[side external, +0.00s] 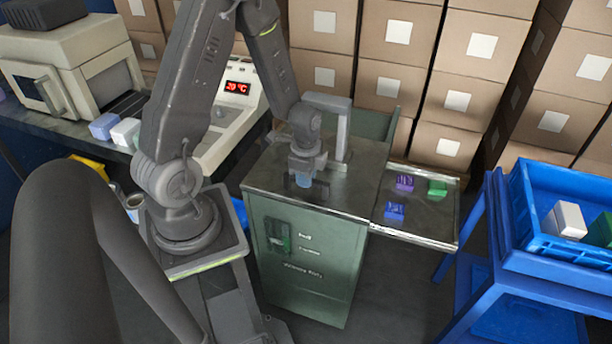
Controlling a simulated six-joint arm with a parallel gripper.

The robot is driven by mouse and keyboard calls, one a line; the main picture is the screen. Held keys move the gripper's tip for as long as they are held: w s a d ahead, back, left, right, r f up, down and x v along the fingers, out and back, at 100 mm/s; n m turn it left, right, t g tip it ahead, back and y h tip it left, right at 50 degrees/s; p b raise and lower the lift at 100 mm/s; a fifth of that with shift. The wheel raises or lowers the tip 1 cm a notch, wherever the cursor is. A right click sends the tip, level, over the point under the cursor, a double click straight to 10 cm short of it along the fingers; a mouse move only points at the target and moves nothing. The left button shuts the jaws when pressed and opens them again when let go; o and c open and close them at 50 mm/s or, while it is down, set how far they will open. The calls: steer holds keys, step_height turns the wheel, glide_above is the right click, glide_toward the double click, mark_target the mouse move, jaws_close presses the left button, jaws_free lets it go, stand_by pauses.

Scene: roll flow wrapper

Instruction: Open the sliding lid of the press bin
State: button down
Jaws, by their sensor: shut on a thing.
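The press bin appears to be the green cabinet (310,285) in the middle, with lettering and a small dark panel on its front. Its top is a flat grey metal surface (335,196); I cannot make out the sliding lid's edges. My gripper (303,179) points down over the left-middle of this top. It is shut on a small blue-grey piece (303,183), mostly hidden by the fingers. I cannot tell whether this piece is the lid's handle. A grey upright post with an arm on top (343,130) stands just behind the gripper.
A metal side tray (425,225) at the cabinet's right carries purple (404,183), green (437,188) and blue (394,211) packets. A blue crate (520,220) stands on a blue stand at far right. A machine with a red display (238,88) is behind left. Stacked cartons (400,40) fill the back.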

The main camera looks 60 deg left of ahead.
glide_above(330, 146)
steer(key=shift+s+d, duration=0.1)
stand_by(0.6)
steer(key=c, duration=1)
jaws_free()
steer(key=shift+c, duration=0.2)
steer(key=shift+r, duration=0.15)
step_height(330, 146, up, 14)
steer(key=shift+f, duration=0.2)
